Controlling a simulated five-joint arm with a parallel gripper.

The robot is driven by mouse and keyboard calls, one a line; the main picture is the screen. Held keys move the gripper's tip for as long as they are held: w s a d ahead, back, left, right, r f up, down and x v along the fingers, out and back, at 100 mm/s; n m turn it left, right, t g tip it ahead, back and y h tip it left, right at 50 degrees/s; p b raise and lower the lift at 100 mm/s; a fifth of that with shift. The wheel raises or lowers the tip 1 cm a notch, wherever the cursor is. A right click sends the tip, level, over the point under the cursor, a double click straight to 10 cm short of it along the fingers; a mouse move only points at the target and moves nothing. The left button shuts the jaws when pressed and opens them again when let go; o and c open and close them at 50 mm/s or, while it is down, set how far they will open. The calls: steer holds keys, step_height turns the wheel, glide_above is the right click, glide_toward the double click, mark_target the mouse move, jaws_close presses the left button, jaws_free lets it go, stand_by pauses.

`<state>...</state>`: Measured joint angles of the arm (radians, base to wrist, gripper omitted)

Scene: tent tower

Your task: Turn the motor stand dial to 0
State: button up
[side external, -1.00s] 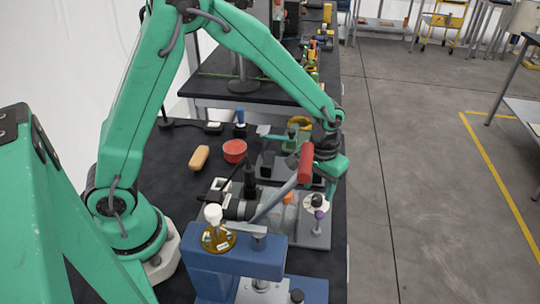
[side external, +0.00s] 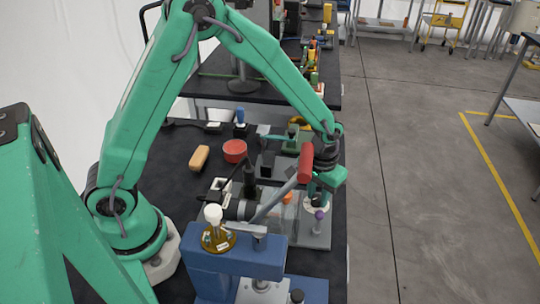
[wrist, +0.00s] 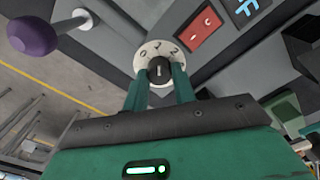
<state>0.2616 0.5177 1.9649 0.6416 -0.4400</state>
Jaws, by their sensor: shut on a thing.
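The motor stand (side external: 312,236) is a grey base on the near right part of the bench. Its dial is a white disc (wrist: 145,60) with a dark round knob (wrist: 160,67). The digits 0, 1 and 2 show along the disc's upper edge in the wrist view, with 0 at left. A pale mark on the knob points roughly up, near the middle digit. My gripper (wrist: 160,88) is shut on the knob, one green finger on each side. In the side view my gripper (side external: 318,192) is low over the dial (side external: 316,205), partly hiding it.
A purple knob on a stem (wrist: 32,34) stands close beside the dial. A red switch (wrist: 199,27) is on the other side. A red-ended lever (side external: 306,162) and a blue press (side external: 235,262) are near my gripper. A red bowl (side external: 235,151) lies farther back.

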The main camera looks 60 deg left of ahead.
steer(key=shift+a+n, duration=0.15)
steer(key=shift+n, duration=0.25)
steer(key=n, duration=0.8)
steer(key=shift+s, duration=0.1)
steer(key=shift+n, duration=0.3)
stand_by(0.3)
steer(key=o, duration=1)
